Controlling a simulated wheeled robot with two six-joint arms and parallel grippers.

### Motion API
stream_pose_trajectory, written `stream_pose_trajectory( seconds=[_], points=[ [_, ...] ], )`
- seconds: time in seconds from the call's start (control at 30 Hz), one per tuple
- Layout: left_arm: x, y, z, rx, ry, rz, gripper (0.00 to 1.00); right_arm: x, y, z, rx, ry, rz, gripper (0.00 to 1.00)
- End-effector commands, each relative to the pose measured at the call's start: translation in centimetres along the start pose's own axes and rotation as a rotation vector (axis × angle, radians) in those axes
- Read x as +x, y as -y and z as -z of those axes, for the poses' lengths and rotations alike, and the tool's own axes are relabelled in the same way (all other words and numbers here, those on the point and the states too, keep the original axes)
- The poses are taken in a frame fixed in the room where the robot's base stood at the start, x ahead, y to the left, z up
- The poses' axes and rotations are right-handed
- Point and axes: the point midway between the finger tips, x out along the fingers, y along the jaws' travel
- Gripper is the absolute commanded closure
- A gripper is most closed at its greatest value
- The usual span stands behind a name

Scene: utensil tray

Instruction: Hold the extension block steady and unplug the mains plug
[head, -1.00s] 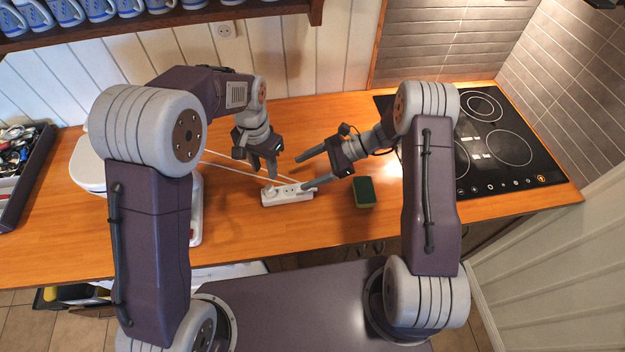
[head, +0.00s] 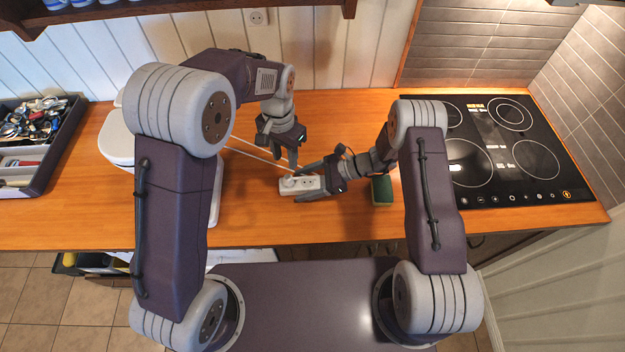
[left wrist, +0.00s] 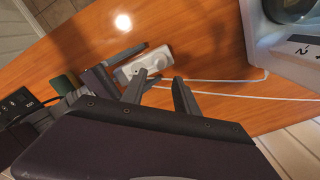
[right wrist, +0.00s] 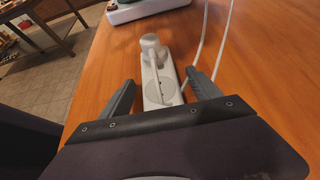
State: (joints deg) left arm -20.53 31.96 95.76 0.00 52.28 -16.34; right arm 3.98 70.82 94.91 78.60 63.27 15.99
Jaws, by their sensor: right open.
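The white extension block (head: 313,185) lies on the wooden worktop in the middle of the head view. The white mains plug (right wrist: 151,46) stands in its far end in the right wrist view; it also shows in the left wrist view (left wrist: 158,59). My right gripper (right wrist: 160,82) is open, its fingers on either side of the block's near part; I cannot tell if they touch it. My left gripper (head: 284,160) points down above and behind the plug end. Its fingers stand apart and empty in the left wrist view (left wrist: 160,88).
A green sponge (head: 382,190) lies right of the block, close to my right gripper. A black hob (head: 500,150) is farther right. A white appliance (head: 117,140) stands left, with a utensil tray (head: 45,180) beyond. White cables run behind the block.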

Motion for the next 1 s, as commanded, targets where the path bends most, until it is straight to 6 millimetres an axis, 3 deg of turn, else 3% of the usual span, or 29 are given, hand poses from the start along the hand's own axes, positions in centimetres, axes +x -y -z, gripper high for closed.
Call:
stream_pose_trajectory(
  seconds=[0.17,0.43,0.53,0.8,1.0],
  points=[
    [0.0,0.0,0.0,0.000,0.000,0.000,0.64,0.0,0.0,0.0,0.000,0.000,0.000,0.28],
    [0.0,0.0,0.0,0.000,0.000,0.000,0.64,0.0,0.0,0.0,0.000,0.000,0.000,1.00],
    [0.0,0.0,0.0,-0.021,0.000,0.000,0.46,0.0,0.0,0.0,0.000,0.000,0.000,1.00],
    [0.5,0.1,0.3,-0.503,-0.012,0.000,0.46,0.0,0.0,0.0,-0.001,0.000,0.000,1.00],
    [1.3,0.1,0.1,-0.647,-0.001,-0.001,0.46,0.0,0.0,0.0,-0.001,0.000,0.000,1.00]
  ],
)
